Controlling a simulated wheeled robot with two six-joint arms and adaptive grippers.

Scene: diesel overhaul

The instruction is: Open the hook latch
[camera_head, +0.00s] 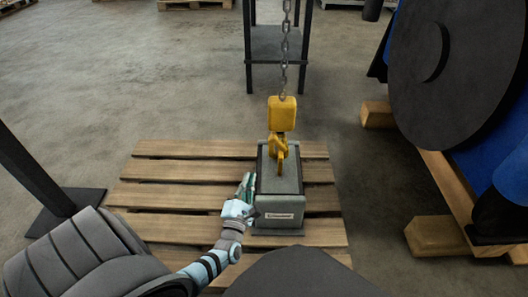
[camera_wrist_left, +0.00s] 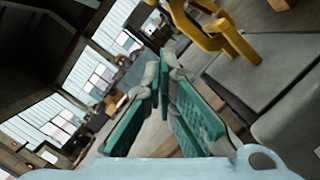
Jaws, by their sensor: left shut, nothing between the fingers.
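A yellow crane hook (camera_head: 279,146) hangs on a chain at the middle of the head view, its tip over the top of a grey box (camera_head: 280,214). In the left wrist view the hook (camera_wrist_left: 212,32) shows at the upper right, above the box (camera_wrist_left: 262,80). The latch cannot be told apart clearly from the hook. My left gripper (camera_head: 247,183) is beside the box's left side, below the hook and apart from it. In the left wrist view the left gripper's green-padded fingers (camera_wrist_left: 165,62) come together at the tips with nothing between them. My right gripper is not in view.
The box stands on a wooden pallet (camera_head: 165,170). The chain (camera_head: 285,45) rises from the yellow hook block (camera_head: 282,113). A dark stand (camera_head: 277,45) is behind. A large blue and black engine (camera_head: 440,80) on wooden beams is at the right.

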